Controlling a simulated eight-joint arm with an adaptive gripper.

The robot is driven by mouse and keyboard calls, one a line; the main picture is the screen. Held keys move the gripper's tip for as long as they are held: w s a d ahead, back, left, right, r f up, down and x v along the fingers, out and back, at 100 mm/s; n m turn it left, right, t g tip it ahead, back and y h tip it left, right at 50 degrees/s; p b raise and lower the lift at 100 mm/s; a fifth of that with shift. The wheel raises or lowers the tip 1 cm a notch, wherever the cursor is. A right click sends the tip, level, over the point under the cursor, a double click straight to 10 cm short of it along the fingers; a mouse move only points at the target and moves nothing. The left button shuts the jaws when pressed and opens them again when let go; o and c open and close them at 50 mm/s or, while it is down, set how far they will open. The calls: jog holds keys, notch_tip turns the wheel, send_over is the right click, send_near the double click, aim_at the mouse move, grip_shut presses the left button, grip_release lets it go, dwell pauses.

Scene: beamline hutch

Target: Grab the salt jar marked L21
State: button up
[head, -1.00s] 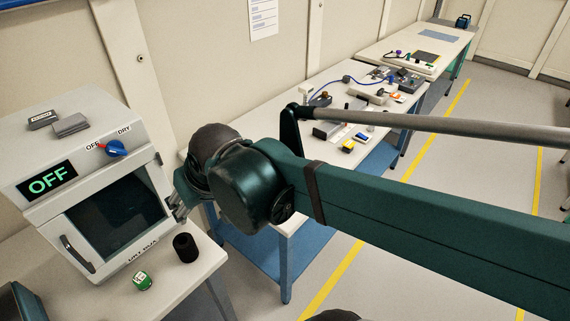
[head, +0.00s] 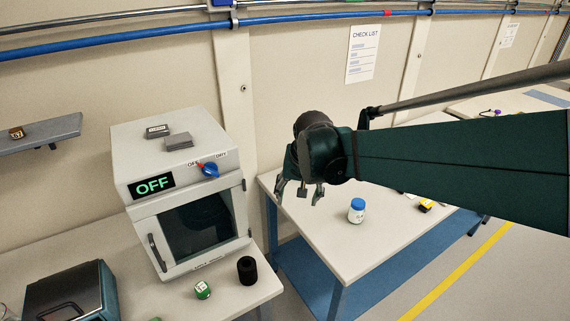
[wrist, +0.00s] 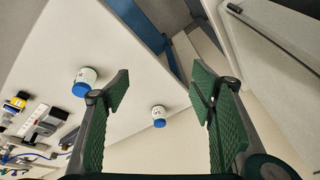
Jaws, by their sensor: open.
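A white jar with a blue cap (head: 357,210) stands upright on the white table, to the right of my gripper (head: 300,193) in the head view. The wrist view shows two blue-capped white jars: one at the left (wrist: 86,79) and another near the middle (wrist: 158,115). Each has dark marking, too small to read, so I cannot tell which is L21. My gripper (wrist: 161,82) is open and empty, its green pads wide apart. It hangs over the left end of the table, apart from the jars. Only one jar shows in the head view.
A drying oven (head: 180,185) reading OFF stands left of my gripper. A black cylinder (head: 247,270) and a green item (head: 202,290) sit in front of it. A yellow item (head: 426,205) lies farther right on the table. A gap separates the two tables.

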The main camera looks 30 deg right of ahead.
jog(key=w+d+f+m+g+p, duration=0.1)
jog(key=d+f+m, duration=0.1)
jog(key=d, duration=0.5)
jog(key=w+d+f+m+g+p, duration=0.1)
jog(key=w+d+f+m+p, duration=0.15)
jog(key=d, duration=0.45)
jog(key=m+g+y+p, duration=0.1)
jog(key=m+p, duration=0.1)
jog(key=m, duration=0.3)
send_near(358, 202)
jog(key=f, duration=0.5)
jog(key=shift+w+a+f, duration=0.1)
jog(key=shift+w+a, duration=0.25)
jog(key=shift+w, duration=0.05)
jog(key=shift+s+d+f+g, duration=0.2)
jog(key=shift+d+f+g, duration=0.1)
jog(key=shift+d+f, duration=0.15)
jog(key=shift+f, duration=1.25)
jog(key=shift+f, duration=0.1)
jog(key=shift+d+f+b, duration=0.1)
jog(key=shift+f+b, duration=0.35)
jog(key=shift+f, duration=2.05)
jog(key=shift+c, duration=0.3)
